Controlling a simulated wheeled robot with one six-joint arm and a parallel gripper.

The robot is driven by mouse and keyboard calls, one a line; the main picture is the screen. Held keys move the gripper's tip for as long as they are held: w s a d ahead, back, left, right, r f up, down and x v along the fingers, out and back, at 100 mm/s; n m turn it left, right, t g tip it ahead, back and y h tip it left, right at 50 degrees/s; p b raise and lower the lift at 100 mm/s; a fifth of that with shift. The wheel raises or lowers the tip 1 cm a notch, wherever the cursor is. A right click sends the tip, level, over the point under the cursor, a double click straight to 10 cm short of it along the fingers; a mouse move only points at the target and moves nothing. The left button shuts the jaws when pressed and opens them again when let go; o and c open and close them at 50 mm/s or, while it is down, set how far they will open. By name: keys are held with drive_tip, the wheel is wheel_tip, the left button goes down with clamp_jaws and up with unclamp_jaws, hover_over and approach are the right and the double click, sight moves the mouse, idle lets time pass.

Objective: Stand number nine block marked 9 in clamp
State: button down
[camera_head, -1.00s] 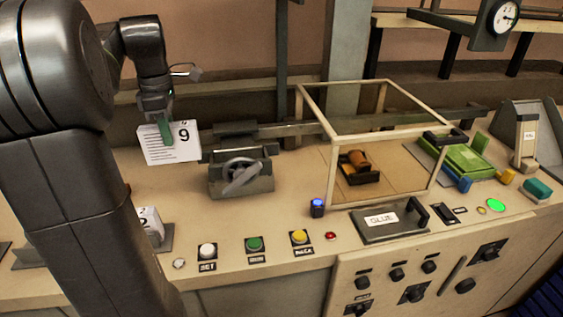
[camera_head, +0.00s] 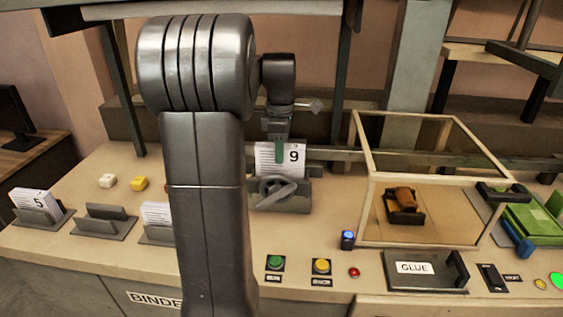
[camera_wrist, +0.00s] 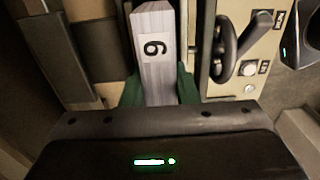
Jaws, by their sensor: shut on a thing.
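The number nine block (camera_head: 268,163) is a white paged block with a black 9 at its upper right corner. It also shows in the wrist view (camera_wrist: 156,60), its edge with the 9 lying between green fingers. My gripper (camera_head: 278,146) is shut on it and holds it upright. The wrist view shows the clamp's round handle (camera_wrist: 224,50) beside the block. I cannot tell whether the block's bottom touches the clamp.
A framed glass box (camera_head: 430,185) holding a brown roller stands right of the clamp. Holders at left include one with a block marked 5 (camera_head: 38,203) and an empty one (camera_head: 105,222). Green (camera_head: 275,262) and yellow (camera_head: 321,265) buttons lie in front. My arm hides part of the bench.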

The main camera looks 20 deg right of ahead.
drive_tip(key=shift+f, duration=1.8)
drive_tip(key=c, duration=1.1)
unclamp_jaws()
drive_tip(key=shift+f, duration=0.15)
drive_tip(key=shift+r, duration=3.95)
